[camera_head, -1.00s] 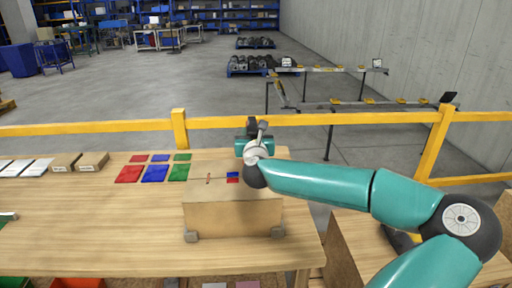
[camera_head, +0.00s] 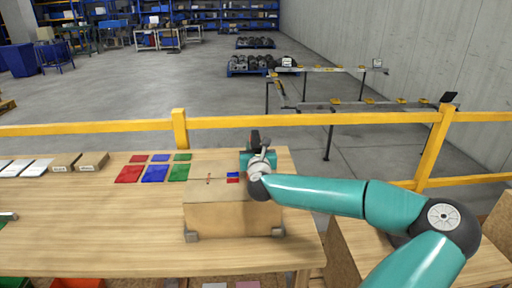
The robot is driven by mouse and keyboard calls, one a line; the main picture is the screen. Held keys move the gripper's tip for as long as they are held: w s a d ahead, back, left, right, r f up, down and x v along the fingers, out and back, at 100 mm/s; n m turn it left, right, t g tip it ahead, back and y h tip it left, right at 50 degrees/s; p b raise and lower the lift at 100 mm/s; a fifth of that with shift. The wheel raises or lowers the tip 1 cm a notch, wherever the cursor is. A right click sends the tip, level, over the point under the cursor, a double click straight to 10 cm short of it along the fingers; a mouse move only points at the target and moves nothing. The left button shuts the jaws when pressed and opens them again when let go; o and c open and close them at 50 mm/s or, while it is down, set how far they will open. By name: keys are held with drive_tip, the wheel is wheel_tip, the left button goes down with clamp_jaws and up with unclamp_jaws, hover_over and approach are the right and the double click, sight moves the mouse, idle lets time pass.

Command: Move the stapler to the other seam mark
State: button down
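A cardboard box (camera_head: 230,217) stands on the wooden table with a dark seam across its top. A small red-brown mark (camera_head: 208,181) crosses the seam on the left. A blue and red patch (camera_head: 233,177) lies on the seam further right; I cannot tell if it is a mark or part of something. My gripper (camera_head: 254,150) is at the back right of the box top, mostly hidden behind my own wrist. Its fingers cannot be made out, nor whether they hold anything. I cannot pick out the stapler for certain; it may be hidden there.
Grey blocks (camera_head: 192,236) sit against the box's lower front corners. Red, blue and green flat pieces (camera_head: 155,173) lie to the left, with small brown boxes (camera_head: 93,161) beyond. A yellow rail (camera_head: 90,129) runs behind the table.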

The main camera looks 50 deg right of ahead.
drive_tip(key=c, duration=0.9)
unclamp_jaws()
drive_tip(key=shift+r, duration=0.15)
drive_tip(key=v, duration=1.2)
